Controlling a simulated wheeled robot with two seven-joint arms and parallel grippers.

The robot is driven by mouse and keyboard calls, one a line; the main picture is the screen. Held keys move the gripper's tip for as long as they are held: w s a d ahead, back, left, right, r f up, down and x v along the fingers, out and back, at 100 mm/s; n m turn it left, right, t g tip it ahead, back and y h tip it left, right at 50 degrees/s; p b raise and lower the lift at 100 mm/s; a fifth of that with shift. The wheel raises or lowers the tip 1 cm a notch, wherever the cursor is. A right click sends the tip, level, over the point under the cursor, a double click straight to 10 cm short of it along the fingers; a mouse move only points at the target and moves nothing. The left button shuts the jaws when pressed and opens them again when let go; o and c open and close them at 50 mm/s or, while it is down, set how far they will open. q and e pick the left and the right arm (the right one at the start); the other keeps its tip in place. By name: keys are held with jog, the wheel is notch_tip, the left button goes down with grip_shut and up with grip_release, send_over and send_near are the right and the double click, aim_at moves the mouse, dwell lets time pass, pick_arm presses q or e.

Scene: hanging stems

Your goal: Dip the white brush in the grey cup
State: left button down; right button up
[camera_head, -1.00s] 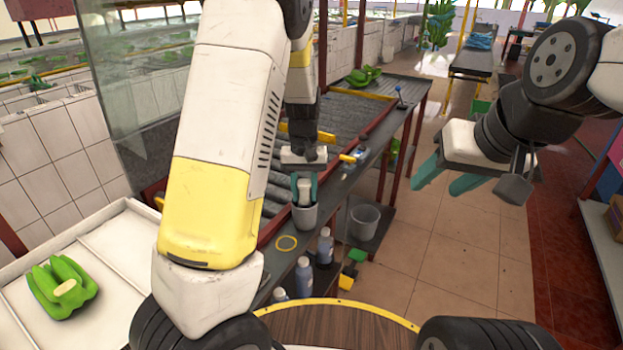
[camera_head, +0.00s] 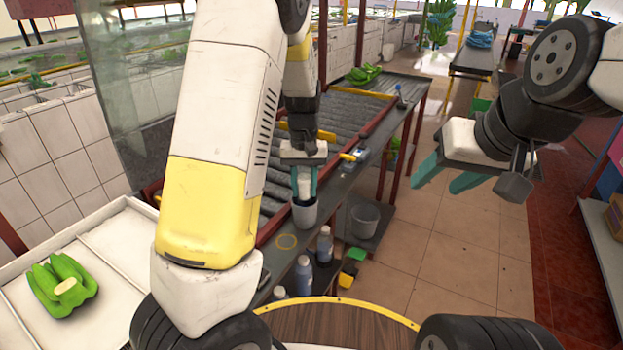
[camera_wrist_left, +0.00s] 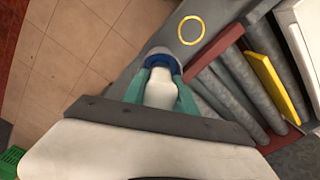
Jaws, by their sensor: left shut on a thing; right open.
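My left gripper (camera_head: 304,188) points down with its teal fingers shut on the white brush (camera_head: 304,181), just above the grey cup (camera_head: 304,216). The brush also shows between the fingers in the left wrist view (camera_wrist_left: 160,88), with the cup (camera_wrist_left: 163,54) right beyond it. The brush's lower end is hidden at the cup's mouth; I cannot tell how deep it sits. The cup stands upright on the dark ledge beside the rollers. My right gripper (camera_head: 445,180) is open and empty, over the floor at the right.
A yellow ring (camera_head: 286,242) marks the ledge in front of the cup. Bottles (camera_head: 304,273) stand below it, and a grey bucket (camera_head: 364,219) is to the right. Green bananas (camera_head: 62,286) lie in the left tray.

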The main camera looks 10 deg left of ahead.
pick_arm(q)
jog(key=shift+r, duration=4.95)
